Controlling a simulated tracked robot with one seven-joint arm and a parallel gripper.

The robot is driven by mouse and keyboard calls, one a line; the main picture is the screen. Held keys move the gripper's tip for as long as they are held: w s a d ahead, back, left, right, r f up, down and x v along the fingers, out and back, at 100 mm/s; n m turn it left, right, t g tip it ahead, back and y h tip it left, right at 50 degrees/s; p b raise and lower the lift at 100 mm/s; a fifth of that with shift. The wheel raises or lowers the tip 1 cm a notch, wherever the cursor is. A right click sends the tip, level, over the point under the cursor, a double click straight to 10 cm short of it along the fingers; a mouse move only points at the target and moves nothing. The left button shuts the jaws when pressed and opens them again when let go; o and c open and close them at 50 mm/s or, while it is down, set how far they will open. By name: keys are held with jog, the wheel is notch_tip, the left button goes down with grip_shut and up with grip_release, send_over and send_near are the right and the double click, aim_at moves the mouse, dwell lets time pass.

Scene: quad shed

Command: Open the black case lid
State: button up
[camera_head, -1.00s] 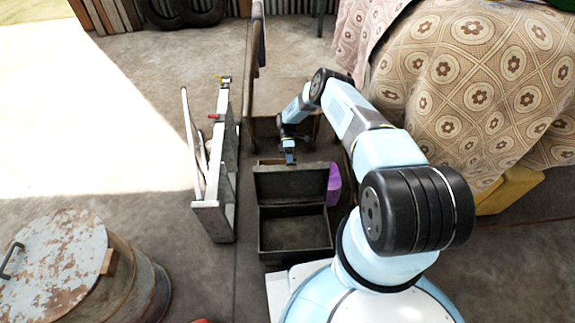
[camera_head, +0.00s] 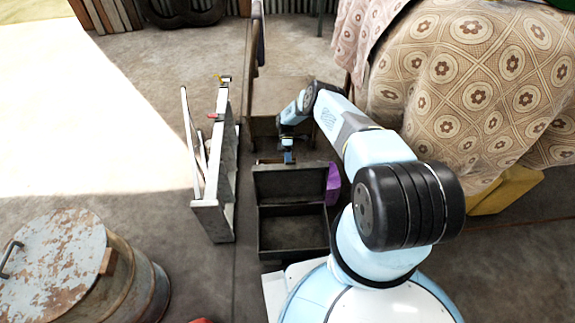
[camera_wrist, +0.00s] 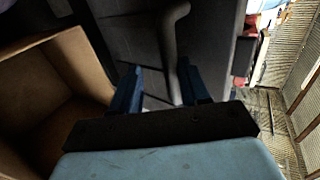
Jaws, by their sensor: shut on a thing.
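The black case (camera_head: 262,238) stands on the floor in front of my base, and its dark interior shows from above. Its lid (camera_head: 290,184) stands raised at the far side of the case. My gripper (camera_head: 288,158) is at the lid's far upper edge. In the wrist view, a dark curved handle (camera_wrist: 172,45) on a dark panel runs between my two blue fingers (camera_wrist: 160,88). My gripper is shut on this handle; the exact contact is dark and partly hidden.
A cardboard box (camera_wrist: 88,72) lies close beside my gripper in the wrist view. A grey metal tool tray (camera_head: 212,222) stands left of the case, and a purple object (camera_head: 333,184) is right of it. A rusty drum (camera_head: 115,268) and cloth-covered furniture (camera_head: 455,85) flank the space.

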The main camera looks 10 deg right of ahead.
aim_at(292, 162)
jog(key=shift+o, duration=0.3)
jog(key=shift+d+r, duration=0.1)
jog(key=shift+r, duration=0.1)
jog(key=s+r, duration=0.1)
jog(key=r, duration=0.2)
jog(key=s+r, duration=0.2)
jog(key=r, duration=0.1)
jog(key=s+r, duration=0.2)
jog(key=r, duration=0.1)
jog(key=shift+s+d, duration=0.1)
jog(key=shift+d, duration=0.1)
jog(key=s+r, duration=0.3)
jog(key=s, duration=0.5)
jog(key=shift+s+d+r, duration=0.3)
jog(key=shift+s, duration=0.1)
jog(key=shift+c, duration=0.2)
